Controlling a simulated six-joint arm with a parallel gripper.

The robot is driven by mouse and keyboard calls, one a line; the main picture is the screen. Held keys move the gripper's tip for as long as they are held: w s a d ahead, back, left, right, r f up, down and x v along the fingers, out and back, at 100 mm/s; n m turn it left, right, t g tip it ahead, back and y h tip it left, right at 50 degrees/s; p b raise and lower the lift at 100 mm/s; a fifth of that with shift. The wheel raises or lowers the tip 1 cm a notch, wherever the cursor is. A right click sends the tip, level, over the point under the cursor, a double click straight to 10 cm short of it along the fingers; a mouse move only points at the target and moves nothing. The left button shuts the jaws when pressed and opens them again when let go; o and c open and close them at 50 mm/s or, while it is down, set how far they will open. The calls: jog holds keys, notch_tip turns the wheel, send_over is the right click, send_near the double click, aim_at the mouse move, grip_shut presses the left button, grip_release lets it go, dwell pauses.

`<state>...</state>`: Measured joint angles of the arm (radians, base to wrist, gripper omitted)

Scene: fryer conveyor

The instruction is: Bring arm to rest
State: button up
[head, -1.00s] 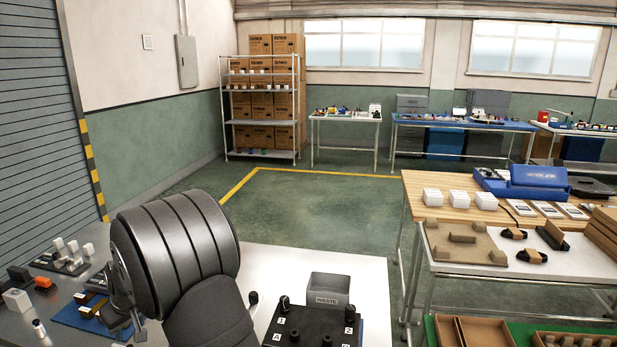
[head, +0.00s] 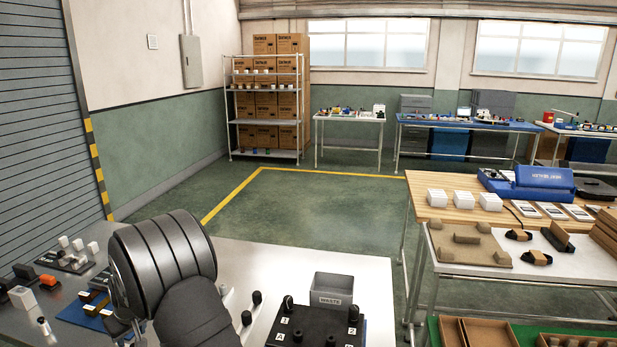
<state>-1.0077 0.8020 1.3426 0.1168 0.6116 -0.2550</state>
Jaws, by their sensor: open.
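My arm's large dark, ribbed link fills the lower left of the head view, over the left end of the pale worktop (head: 365,275). My gripper (head: 124,328) is mostly hidden behind this link. Only a small grey and dark part of it shows at the link's lower left edge, beside a blue mat (head: 78,312). The jaws are open, and I see nothing held in them. Their tips cannot be made out clearly.
A black block with labelled knobs (head: 315,328) and a grey waste bin (head: 331,291) stand right of my arm. Small white and orange parts (head: 47,281) lie at left. A wooden bench (head: 428,211) stands at right. The floor behind is clear.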

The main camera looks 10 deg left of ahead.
jog(key=w+d+r, duration=0.5)
jog(key=d+r, duration=0.2)
jog(key=d, duration=0.4)
jog(key=w+d+f+m+t+h, duration=0.15)
jog(key=w+d+m, duration=0.65)
jog(key=w+d, duration=1.2)
jog(key=w+d+m+h, duration=0.1)
jog(key=w+d, duration=0.3)
jog(key=d, duration=0.4)
jog(key=w+d+m+t+h, duration=0.1)
jog(key=w+d+m, duration=0.2)
jog(key=w+d, duration=0.2)
jog(key=w+d+m+h, duration=0.1)
jog(key=w+d, duration=0.4)
jog(key=d, duration=0.6)
jog(key=shift+f+m, duration=0.3)
jog(key=shift+m, duration=0.6)
jog(key=shift+d, duration=0.1)
